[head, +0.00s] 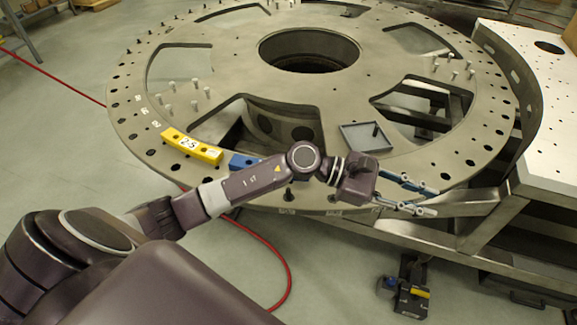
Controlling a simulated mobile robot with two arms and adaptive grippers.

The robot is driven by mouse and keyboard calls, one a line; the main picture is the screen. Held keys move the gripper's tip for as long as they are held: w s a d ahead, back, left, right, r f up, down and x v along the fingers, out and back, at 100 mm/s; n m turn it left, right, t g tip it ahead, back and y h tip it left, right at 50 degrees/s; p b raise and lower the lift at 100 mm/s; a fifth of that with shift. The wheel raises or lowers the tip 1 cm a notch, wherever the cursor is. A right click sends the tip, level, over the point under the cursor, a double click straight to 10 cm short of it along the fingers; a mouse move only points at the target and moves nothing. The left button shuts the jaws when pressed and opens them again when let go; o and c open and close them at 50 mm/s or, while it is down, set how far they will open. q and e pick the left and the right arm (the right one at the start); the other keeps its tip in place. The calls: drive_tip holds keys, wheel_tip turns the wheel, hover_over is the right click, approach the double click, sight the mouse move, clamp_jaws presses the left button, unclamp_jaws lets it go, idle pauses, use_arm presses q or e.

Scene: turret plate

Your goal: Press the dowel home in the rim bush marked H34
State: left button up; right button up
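The turret plate (230,80) is a large grey ring with holes along its rim. Some rim holes carry small marks, too small to read, so I cannot pick out H34. A dark pin (288,194), which may be the dowel, stands up from the near rim just below my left arm. My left gripper (429,201) is over the near right rim, well to the right of that pin. Its two fingers are apart with nothing visible between them. My arm hides part of the near rim. My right gripper is out of view.
A grey tray (347,137) on the plate has a small dark item in it. Several pale pegs (168,108) stand up. A metal table (543,110) is at right.

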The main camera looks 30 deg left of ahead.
use_arm(q)
drive_tip(key=a+f+m+g+y, duration=0.3)
drive_tip(key=a+f+m+y, duration=0.2)
drive_tip(key=a+f+m, duration=0.25)
drive_tip(key=m+g+y, duration=0.2)
drive_tip(key=m+y, duration=0.3)
drive_tip(key=y, duration=0.5)
hover_over(289, 189)
drive_tip(key=shift+a+f+n, duration=0.2)
drive_tip(key=shift+f+n, duration=0.05)
drive_tip(key=shift+f, duration=0.55)
drive_tip(key=shift+f+b, duration=0.3)
drive_tip(key=shift+f, duration=0.45)
wheel_tip(289, 189, down, 5)
drive_tip(key=b, duration=0.3)
drive_tip(key=shift+f+b, duration=0.65)
drive_tip(key=shift+f, duration=0.05)
drive_tip(key=shift+d, duration=0.1)
